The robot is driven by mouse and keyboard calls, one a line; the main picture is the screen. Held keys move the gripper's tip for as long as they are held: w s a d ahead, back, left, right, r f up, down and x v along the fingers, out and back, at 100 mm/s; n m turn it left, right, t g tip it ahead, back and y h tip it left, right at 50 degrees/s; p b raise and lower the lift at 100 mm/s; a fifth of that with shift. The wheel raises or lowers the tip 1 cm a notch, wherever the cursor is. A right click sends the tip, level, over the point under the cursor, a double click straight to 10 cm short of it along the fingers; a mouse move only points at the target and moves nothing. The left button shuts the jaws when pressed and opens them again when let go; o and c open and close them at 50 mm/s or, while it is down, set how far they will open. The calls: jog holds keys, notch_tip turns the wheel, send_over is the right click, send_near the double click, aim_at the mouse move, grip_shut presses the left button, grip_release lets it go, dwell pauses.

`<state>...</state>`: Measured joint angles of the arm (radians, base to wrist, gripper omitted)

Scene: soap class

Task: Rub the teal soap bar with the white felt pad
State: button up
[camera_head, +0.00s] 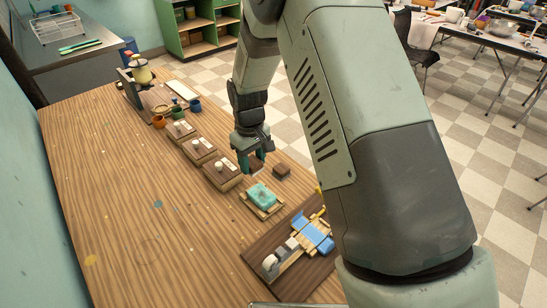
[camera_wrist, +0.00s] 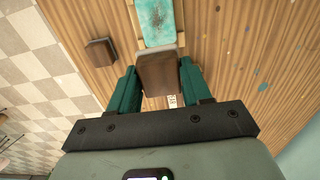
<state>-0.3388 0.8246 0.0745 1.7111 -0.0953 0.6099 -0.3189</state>
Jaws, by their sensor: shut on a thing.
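The teal soap bar (camera_head: 263,195) lies on a light wooden slatted rest on the table. It also shows in the wrist view (camera_wrist: 156,20), speckled with lighter patches. My gripper (camera_head: 254,162) is above the table, just behind the soap in the head view. Its teal fingers (camera_wrist: 160,88) are shut on a brown block (camera_wrist: 158,72), which shows just below the soap in the wrist view. I cannot tell whether the block touches the soap rest.
Another brown block (camera_head: 281,171) lies right of the soap. Several small wooden stands with white knobs and labels (camera_head: 222,172) run up the table's right side. A dark board (camera_head: 262,247) with a tape dispenser and blue item is in front. The table's left (camera_head: 120,200) is clear.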

aim_at(254, 187)
jog(key=shift+a+f, duration=0.1)
jog(key=shift+f, duration=3.25)
jog(key=shift+s+d+f, duration=0.6)
jog(key=shift+f, duration=0.1)
jog(key=shift+s+d+r, duration=0.1)
jog(key=shift+s+d, duration=1.75)
jog(key=shift+w+a, duration=2.35)
jog(key=shift+a, duration=0.05)
jog(key=shift+w+a+r, duration=0.1)
jog(key=shift+w+r, duration=0.05)
jog(key=shift+r, duration=3.85)
